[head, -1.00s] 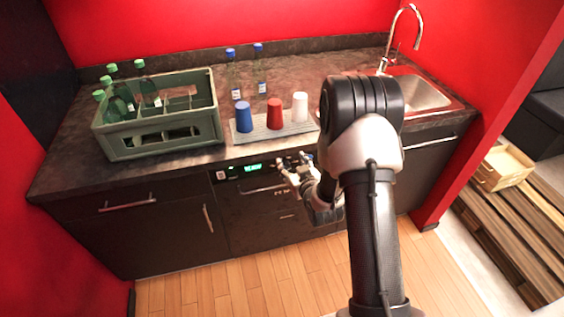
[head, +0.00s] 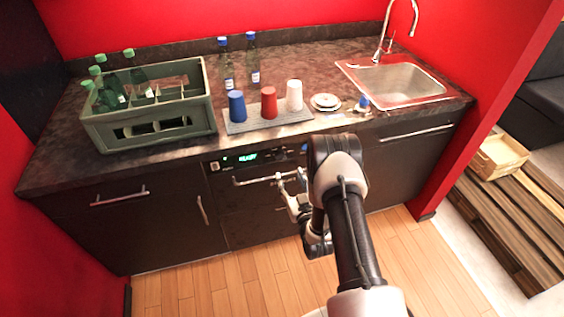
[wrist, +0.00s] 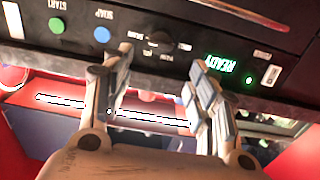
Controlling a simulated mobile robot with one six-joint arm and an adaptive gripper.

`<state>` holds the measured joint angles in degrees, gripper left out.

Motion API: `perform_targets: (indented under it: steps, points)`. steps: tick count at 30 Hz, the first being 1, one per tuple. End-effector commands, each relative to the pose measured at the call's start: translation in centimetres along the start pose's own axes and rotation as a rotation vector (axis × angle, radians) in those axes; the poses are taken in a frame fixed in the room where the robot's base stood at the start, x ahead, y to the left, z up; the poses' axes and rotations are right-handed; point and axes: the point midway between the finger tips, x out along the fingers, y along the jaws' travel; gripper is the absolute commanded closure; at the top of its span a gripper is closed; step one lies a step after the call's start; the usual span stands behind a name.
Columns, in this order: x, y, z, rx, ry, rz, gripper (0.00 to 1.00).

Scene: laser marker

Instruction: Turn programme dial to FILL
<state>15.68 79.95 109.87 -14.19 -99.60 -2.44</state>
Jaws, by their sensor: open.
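The black programme dial (wrist: 163,41) is on the dark control panel (wrist: 115,15) in the wrist view, which shows the panel upside down. Small white labels surround the dial, too small to read surely. A green display (wrist: 222,63) reads READY; it also glows in the head view (head: 247,157). My gripper (wrist: 160,62) is open and empty. Its fingers point at the panel, with the dial between and just beyond the fingertips, apparently not touching. In the head view my gripper (head: 286,179) is in front of the panel, right of the display.
A blue SOAP button (wrist: 102,34) and a green START button (wrist: 57,25) are on the panel. A bar handle (head: 255,181) runs below it, close to my gripper. A bottle crate (head: 150,137), cups and saucers (head: 325,101) stand on the counter (head: 330,72).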

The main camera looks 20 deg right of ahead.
Motion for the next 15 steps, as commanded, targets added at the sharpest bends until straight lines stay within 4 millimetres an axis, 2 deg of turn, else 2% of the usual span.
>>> perform_targets:
  steps: [3, 9, 15]
  points:
    - [2.8, 0.0, 0.1, 0.0, 0.005, 0.0, 0.47]
    - [6.9, 0.0, 0.1, 0.0, 0.004, 0.0, 0.47]
    - [9.5, 0.0, 0.1, 0.0, 0.0, 0.0, 0.47]
